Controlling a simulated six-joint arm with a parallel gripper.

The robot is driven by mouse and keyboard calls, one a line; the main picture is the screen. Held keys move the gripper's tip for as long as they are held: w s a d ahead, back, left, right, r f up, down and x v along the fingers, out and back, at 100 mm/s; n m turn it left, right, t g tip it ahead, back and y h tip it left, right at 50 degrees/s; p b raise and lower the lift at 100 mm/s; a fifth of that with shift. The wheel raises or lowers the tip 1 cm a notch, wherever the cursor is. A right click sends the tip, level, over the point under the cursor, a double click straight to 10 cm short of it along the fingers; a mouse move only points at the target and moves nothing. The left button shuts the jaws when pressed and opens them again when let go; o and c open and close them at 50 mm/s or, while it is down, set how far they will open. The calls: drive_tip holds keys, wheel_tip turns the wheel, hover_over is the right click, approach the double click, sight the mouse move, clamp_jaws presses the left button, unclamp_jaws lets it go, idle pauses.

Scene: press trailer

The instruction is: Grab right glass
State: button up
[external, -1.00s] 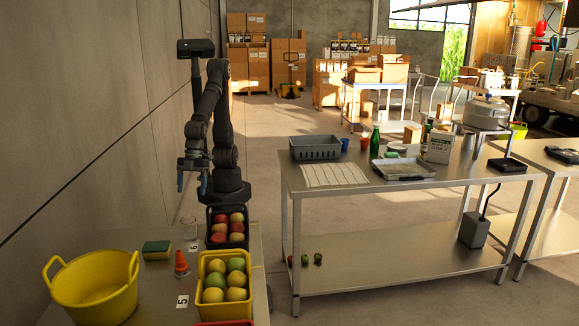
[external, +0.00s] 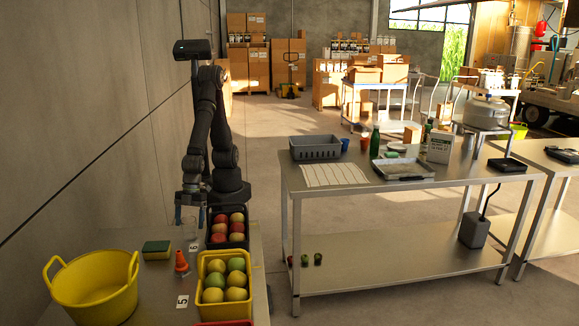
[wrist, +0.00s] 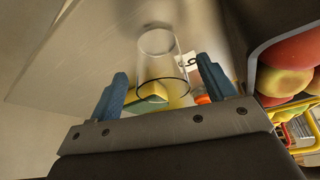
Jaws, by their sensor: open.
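A clear glass (wrist: 160,65) stands on the metal table and shows between and just past my fingers in the wrist view. It is faint in the external view (external: 191,232), below my gripper. My gripper (wrist: 164,82) points down at the glass with its two blue fingers spread, one on each side. In the external view my gripper (external: 189,219) is low over the back of the left table. I cannot tell whether either finger touches the glass. No second glass is clearly visible.
A dark crate of red and yellow fruit (external: 228,240) stands close on the right. A yellow tub (external: 93,290) and a yellow crate (external: 224,300) are nearer the camera.

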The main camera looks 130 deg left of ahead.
drive_tip(key=shift+x, duration=1.35)
drive_tip(key=c, duration=1.1)
drive_tip(key=shift+r, duration=0.1)
